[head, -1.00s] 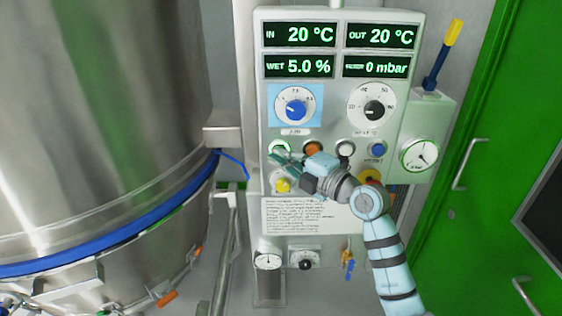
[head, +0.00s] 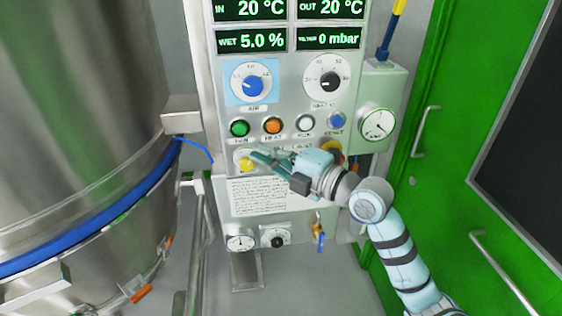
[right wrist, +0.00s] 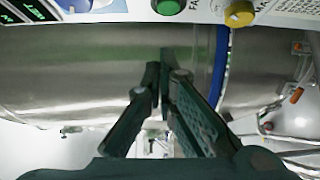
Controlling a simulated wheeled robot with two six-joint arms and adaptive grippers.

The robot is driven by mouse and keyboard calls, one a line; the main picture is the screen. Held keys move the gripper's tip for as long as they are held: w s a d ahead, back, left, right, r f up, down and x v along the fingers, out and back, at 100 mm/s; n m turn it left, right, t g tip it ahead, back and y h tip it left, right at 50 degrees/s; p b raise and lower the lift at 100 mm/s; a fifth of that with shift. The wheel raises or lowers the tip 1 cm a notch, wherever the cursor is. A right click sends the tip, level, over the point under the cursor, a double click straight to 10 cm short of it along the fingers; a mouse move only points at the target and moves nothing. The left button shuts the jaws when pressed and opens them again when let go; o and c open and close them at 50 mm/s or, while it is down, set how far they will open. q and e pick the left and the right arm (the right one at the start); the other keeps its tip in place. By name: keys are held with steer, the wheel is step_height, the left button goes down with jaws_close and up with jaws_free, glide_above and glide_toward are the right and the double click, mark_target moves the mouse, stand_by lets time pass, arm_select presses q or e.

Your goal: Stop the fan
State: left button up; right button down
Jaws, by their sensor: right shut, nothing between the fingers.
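The control panel (head: 290,205) carries a row of buttons. A green button (head: 239,128) sits at the left of that row, above a label that seems to read FAN; it also shows at the top of the right wrist view (right wrist: 168,6). A yellow knob (head: 246,165) sits below it, and also shows in the wrist view (right wrist: 239,13). My right gripper (head: 255,156) is shut and empty, its tips in front of the panel, just below and right of the green button and close to the yellow knob. I cannot tell whether it touches. My left gripper is out of view.
An orange button (head: 272,125), a white button (head: 305,123) and a blue button (head: 337,120) continue the row. Two dials are above. A large steel vessel (head: 70,120) stands left, a green door (head: 450,190) right. A gauge (head: 377,123) hangs beside the panel.

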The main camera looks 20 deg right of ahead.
steer(key=v, duration=0.3)
steer(key=shift+s+d+f, duration=0.1)
steer(key=shift+s+d, duration=0.1)
steer(key=shift+d, duration=0.15)
steer(key=shift+w+d, duration=0.1)
